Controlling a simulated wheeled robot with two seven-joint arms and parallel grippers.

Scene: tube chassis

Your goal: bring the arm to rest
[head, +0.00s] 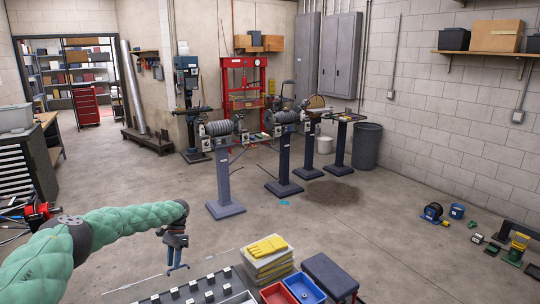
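My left arm in its green padded sleeve (125,220) comes in from the lower left and reaches toward the middle. My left gripper (178,269) hangs down from its wrist at the lower middle. Its two small fingers look spread apart, with nothing seen between them. It shows in front of bare concrete floor, just above the back edge of a dark rack with white-topped parts (190,291). I cannot tell its height above the floor. My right arm and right gripper are not in view.
Yellow gloves (266,246) lie on a stack at the bottom middle, beside a red bin (277,293), a blue bin (306,288) and a dark padded stool (329,272). Pedestal machines (227,182) stand farther back. Open floor (400,240) lies to the right.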

